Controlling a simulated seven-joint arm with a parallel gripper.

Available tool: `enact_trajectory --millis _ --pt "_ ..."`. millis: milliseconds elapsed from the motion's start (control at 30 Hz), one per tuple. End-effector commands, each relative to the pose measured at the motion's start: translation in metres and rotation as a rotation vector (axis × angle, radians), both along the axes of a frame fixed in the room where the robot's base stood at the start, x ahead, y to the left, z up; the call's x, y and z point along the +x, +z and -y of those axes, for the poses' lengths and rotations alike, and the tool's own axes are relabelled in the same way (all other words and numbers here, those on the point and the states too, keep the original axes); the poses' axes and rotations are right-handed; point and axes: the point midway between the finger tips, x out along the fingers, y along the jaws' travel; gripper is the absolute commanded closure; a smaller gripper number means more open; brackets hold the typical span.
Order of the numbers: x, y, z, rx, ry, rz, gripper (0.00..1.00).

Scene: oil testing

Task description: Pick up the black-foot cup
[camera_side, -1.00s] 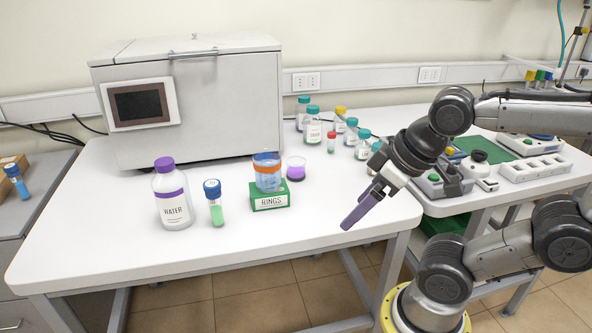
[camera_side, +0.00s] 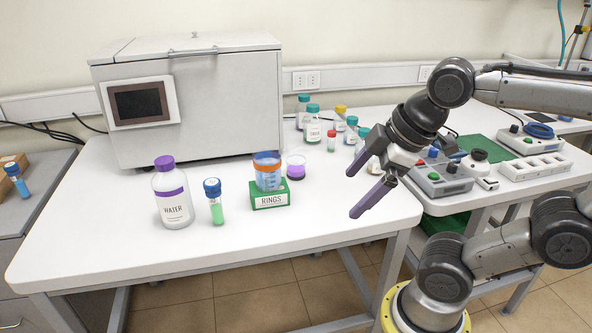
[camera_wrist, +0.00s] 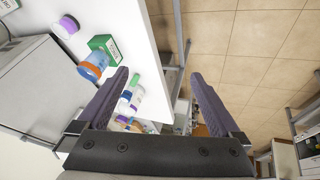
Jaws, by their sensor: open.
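A small clear cup with purple liquid (camera_side: 296,168) stands on the white table, right of the green RINGS box (camera_side: 270,195). My gripper (camera_side: 354,194) is open and empty, right of the cup and above the table's right part. In the wrist view, my gripper (camera_wrist: 160,75) has its fingers wide apart, with the cup outside them.
A beaker with blue and orange rings (camera_side: 267,171) stands on the box, close to the cup. A water bottle (camera_side: 172,197) and a blue-capped tube (camera_side: 214,202) stand left. Several bottles stand behind. A large grey machine (camera_side: 190,100) fills the back left. The front right tabletop is clear.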

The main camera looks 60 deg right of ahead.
Motion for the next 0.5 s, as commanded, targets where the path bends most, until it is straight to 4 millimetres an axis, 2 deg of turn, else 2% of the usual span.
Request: enact_trajectory --millis 100,167,300,400,500 --pt "0.027 0.032 0.008 -0.141 0.215 -0.022 0.00" --pt "0.043 0.046 0.014 -0.208 0.318 -0.043 0.00" --pt "0.089 0.074 0.034 -0.352 0.554 -0.113 0.00" --pt "0.124 0.086 0.054 -0.427 0.698 -0.172 0.00" --pt "0.158 0.089 0.076 -0.477 0.822 -0.229 0.00"
